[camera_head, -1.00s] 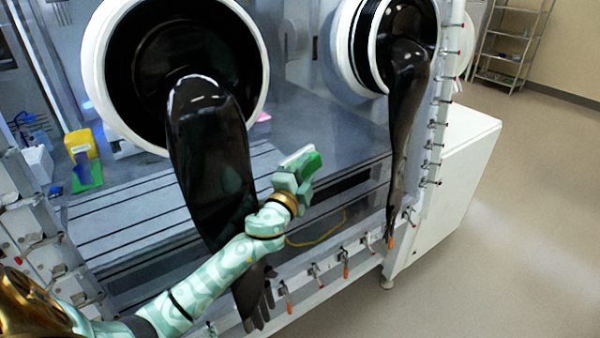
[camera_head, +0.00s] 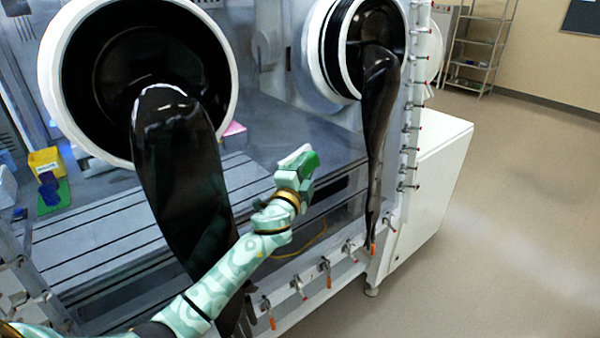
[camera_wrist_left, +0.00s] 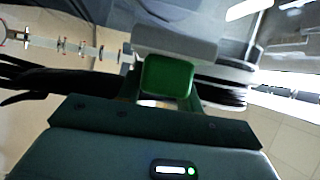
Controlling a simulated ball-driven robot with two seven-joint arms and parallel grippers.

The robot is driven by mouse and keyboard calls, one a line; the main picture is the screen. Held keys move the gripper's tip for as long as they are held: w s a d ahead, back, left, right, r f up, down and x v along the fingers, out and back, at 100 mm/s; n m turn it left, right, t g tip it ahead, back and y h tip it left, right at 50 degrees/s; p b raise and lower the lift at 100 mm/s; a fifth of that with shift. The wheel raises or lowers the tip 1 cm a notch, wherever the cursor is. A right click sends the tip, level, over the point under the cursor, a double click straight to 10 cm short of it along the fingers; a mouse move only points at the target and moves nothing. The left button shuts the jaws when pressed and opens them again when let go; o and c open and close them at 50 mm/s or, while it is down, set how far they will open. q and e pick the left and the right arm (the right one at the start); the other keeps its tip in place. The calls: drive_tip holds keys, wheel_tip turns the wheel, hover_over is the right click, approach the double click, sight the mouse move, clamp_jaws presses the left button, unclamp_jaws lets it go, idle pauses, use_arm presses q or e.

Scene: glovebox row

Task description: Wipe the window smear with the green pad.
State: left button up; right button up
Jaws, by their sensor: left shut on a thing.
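The green pad (camera_head: 311,161) has a pale face layer (camera_head: 293,156) and is held in my left gripper (camera_head: 297,176). It is in front of the glovebox window (camera_head: 315,130), between the two hanging black gloves. In the left wrist view the green block of the pad (camera_wrist_left: 166,78) sits between the jaws, with its grey layer (camera_wrist_left: 175,42) beyond. I cannot tell whether the pad touches the window. I cannot make out the smear for certain. My right gripper is not in view.
A large black glove (camera_head: 180,170) hangs from the left port ring (camera_head: 228,75), close to my left arm. Another glove (camera_head: 375,130) hangs at right. Clamps with orange tips (camera_head: 326,272) line the lower frame. A yellow bin (camera_head: 45,162) is inside. The floor at right is clear.

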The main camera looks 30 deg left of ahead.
sight(313, 167)
use_arm(q)
drive_tip(key=shift+w+d+f+b, duration=0.1)
drive_tip(key=shift+w+d+b, duration=0.2)
drive_tip(key=shift+w, duration=0.45)
drive_tip(key=shift+w+d+b, duration=0.2)
drive_tip(key=shift+w+d, duration=0.05)
drive_tip(key=shift+w, duration=0.5)
drive_tip(key=shift+s+a+p, duration=0.25)
drive_tip(key=shift+s+p, duration=0.15)
drive_tip(key=shift+s, duration=0.15)
drive_tip(key=shift+s+a+p, duration=0.35)
drive_tip(key=shift+s, duration=0.45)
drive_tip(key=shift+s+a+p, duration=0.35)
drive_tip(key=shift+s, duration=0.5)
drive_tip(key=shift+s+a+p, duration=0.35)
drive_tip(key=shift+s, duration=0.45)
drive_tip(key=s+a+p, duration=0.2)
drive_tip(key=s, duration=0.5)
drive_tip(key=shift+s+a, duration=0.3)
drive_tip(key=shift+a, duration=0.1)
drive_tip(key=s+d+p, duration=0.1)
drive_tip(key=s+d, duration=0.1)
drive_tip(key=d, duration=0.3)
drive_tip(key=shift+d+r, duration=0.3)
drive_tip(key=shift+r, duration=0.1)
drive_tip(key=shift+s, duration=0.1)
